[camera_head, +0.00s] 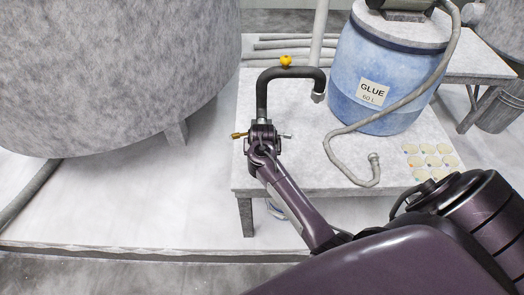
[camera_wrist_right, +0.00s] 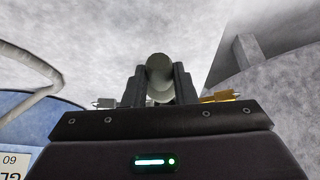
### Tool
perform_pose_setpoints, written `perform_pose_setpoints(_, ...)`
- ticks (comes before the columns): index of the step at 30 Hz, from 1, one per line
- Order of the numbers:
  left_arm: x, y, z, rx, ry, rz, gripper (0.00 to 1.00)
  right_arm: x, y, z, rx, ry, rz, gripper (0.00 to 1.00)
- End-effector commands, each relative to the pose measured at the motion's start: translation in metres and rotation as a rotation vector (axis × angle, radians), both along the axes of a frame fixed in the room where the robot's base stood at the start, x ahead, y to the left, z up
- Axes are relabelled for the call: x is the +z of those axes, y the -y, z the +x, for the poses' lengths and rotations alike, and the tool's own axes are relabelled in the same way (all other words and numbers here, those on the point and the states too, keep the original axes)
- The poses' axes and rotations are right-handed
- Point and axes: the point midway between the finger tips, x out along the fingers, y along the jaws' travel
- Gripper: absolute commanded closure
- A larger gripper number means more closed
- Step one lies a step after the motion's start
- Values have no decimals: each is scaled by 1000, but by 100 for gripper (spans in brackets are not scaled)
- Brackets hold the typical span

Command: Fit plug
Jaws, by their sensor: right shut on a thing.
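My right gripper (camera_head: 262,133) is over the table's left front part, at the lower end of a black bent pipe (camera_head: 290,73). In the right wrist view its jaws (camera_wrist_right: 159,85) are shut on a grey, round-ended piece (camera_wrist_right: 159,70); I cannot tell whether this is the plug. A brass fitting (camera_head: 239,135) and a silver fitting (camera_head: 285,136) stick out on opposite sides of the gripper. The brass fitting also shows in the right wrist view (camera_wrist_right: 221,97). The pipe's lower joint is partly hidden by the gripper. My left gripper is out of view.
A blue glue drum (camera_head: 350,75) stands right of the pipe, with a grey hose (camera_head: 345,166) lying before it. A yellow knob (camera_head: 286,60) tops the pipe. Pale discs (camera_head: 430,160) lie at the table's right. A large grey tank (camera_head: 110,70) stands left. The table (camera_head: 300,170) is clear nearby.

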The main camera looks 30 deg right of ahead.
Motion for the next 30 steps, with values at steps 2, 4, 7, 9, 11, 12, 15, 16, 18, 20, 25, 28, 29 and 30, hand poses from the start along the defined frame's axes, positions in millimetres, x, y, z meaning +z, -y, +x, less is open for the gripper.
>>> perform_pose_setpoints(2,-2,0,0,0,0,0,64,-1,2,3,0,1,-1,99)
perform_pose_setpoints(4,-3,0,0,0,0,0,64,-1,4,6,0,1,-1,99)
perform_pose_setpoints(7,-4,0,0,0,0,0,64,0,7,12,1,2,-1,99)
perform_pose_setpoints(9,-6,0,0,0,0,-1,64,-1,9,15,0,1,-1,99)
perform_pose_setpoints(11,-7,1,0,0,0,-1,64,-1,11,18,-1,2,-1,99)
perform_pose_setpoints(12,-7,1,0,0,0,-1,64,0,12,20,-1,2,-1,99)
perform_pose_setpoints(15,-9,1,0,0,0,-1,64,-1,15,25,0,1,-1,99)
perform_pose_setpoints(16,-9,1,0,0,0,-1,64,0,15,26,0,1,0,99)
perform_pose_setpoints(18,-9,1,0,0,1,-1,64,0,16,27,1,2,-1,99)
perform_pose_setpoints(20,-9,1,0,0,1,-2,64,0,16,27,1,1,0,99)
perform_pose_setpoints(25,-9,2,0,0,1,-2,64,0,16,26,1,1,0,99)
perform_pose_setpoints(28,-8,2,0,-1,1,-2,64,0,16,26,1,1,-1,99)
perform_pose_setpoints(29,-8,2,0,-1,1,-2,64,0,16,26,1,1,-1,99)
perform_pose_setpoints(30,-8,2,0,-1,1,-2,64,1,16,26,1,1,-1,99)
